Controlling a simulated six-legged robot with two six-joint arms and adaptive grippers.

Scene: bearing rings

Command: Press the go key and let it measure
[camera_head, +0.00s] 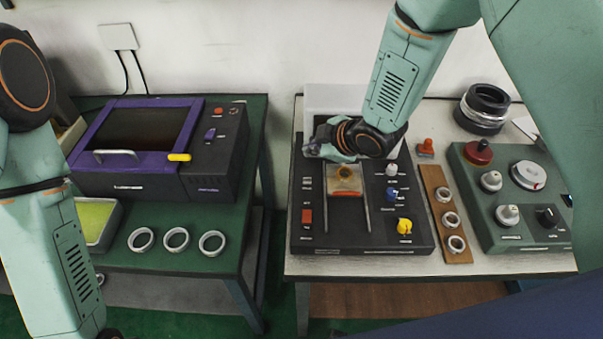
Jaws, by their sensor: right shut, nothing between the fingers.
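The black measuring device (320,240) lies on the right table, with a red key (307,216) at its left front, small labels, and white, blue and yellow knobs (404,226) on its right. An orange-brown piece with a round hole (345,180) sits between two rails in its middle. I cannot read which key is marked go. My right gripper (318,149) is shut and empty, low over the device's back left part, and hides what is beneath it. I cannot tell whether it touches the panel. My left arm comes down at the left edge; its gripper is out of view.
A wooden strip with several rings (434,182) lies right of the device, beside a green control box (520,240). A purple-framed oven-like box (130,187) and several loose rings (176,239) are on the green left table. A gap separates the tables.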

